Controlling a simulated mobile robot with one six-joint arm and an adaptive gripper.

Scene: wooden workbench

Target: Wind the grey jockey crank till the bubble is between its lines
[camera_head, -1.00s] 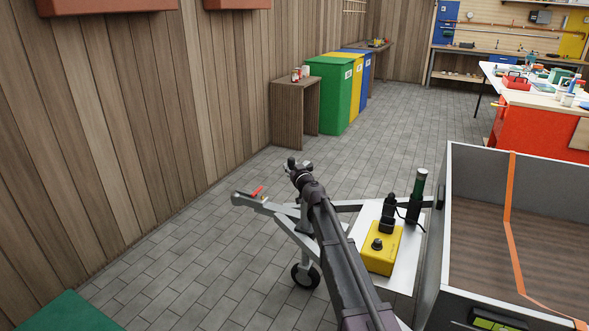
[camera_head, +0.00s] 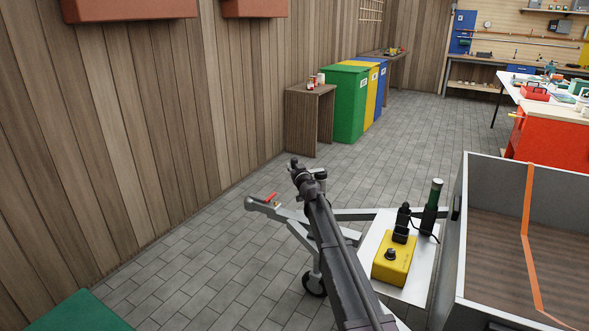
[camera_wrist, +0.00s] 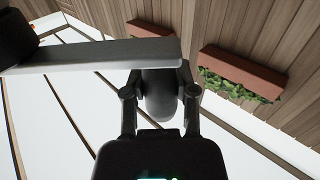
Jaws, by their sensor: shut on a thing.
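In the wrist view the crank (camera_wrist: 95,55) is a flat light-grey bar across the upper left. Its dark rounded handle (camera_wrist: 160,100) sits between the fingers of my gripper (camera_wrist: 160,92), which is shut on it. In the head view my gripper (camera_head: 305,174) is above the trailer's grey drawbar (camera_head: 290,212), and my arm hides most of the crank. The jockey wheel (camera_head: 314,284) stands on the floor below. I cannot make out a bubble or its lines in either view.
The coupling has a red lever (camera_head: 271,198). A yellow box (camera_head: 394,262) with a black knob sits on a white plate beside the trailer bed (camera_head: 510,215). Bins (camera_head: 346,105) and a small wooden table (camera_head: 310,92) line the wall.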

